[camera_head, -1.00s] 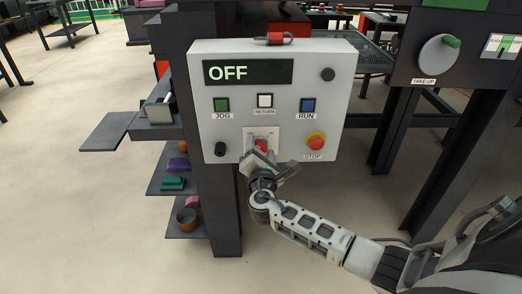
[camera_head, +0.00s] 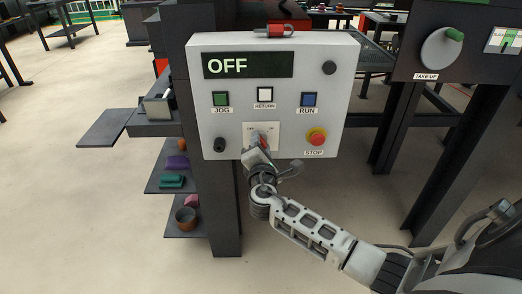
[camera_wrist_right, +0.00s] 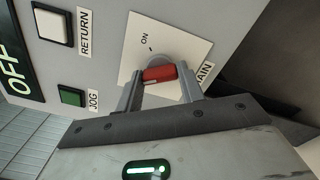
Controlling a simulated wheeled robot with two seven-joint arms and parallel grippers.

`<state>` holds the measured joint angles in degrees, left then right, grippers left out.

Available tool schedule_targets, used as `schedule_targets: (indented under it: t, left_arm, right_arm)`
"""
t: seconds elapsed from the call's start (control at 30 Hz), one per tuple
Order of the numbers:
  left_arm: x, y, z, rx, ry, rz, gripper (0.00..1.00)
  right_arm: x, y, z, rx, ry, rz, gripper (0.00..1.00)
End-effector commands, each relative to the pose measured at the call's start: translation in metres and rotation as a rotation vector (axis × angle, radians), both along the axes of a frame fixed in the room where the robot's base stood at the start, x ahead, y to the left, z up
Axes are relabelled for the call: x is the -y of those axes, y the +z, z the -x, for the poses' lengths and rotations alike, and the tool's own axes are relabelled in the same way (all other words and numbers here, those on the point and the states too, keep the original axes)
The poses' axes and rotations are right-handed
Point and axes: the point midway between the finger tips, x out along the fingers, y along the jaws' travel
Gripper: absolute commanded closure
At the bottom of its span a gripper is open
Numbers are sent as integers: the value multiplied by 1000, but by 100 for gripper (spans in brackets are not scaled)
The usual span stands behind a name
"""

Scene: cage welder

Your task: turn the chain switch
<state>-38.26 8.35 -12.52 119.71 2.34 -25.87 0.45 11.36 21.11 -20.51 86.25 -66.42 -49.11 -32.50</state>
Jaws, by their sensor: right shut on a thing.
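The switch has a red handle (camera_wrist_right: 160,74) on a round grey base, set on a white plate (camera_wrist_right: 132,60) marked "ON"; its side label shows only partly, ending in "AIN". The plate also shows at the lower middle of the grey control panel (camera_head: 340,100) in the head view. My right gripper (camera_wrist_right: 160,84) is shut on the red handle, one finger on each side. In the head view my right gripper (camera_head: 259,142) reaches up to the plate from below and hides much of the switch. The panel's display (camera_head: 248,65) reads "OFF". My left gripper is not in view.
Close by on the panel are a red STOP button (camera_head: 316,136), a black knob (camera_head: 219,145), and green JOG (camera_head: 221,98), white RETURN (camera_head: 265,94) and blue RUN (camera_head: 308,99) buttons. Shelves with small parts (camera_head: 171,181) stand at the left. Floor is open in front.

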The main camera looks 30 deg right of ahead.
Motion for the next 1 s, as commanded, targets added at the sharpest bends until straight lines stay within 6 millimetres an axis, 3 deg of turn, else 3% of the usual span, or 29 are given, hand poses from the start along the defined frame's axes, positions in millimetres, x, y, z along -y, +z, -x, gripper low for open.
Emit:
schedule_targets:
  t: [1.0]
  left_arm:
    - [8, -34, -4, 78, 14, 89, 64]
  right_arm:
    - [-1, -3, 0, 505, -2, -826, 85]
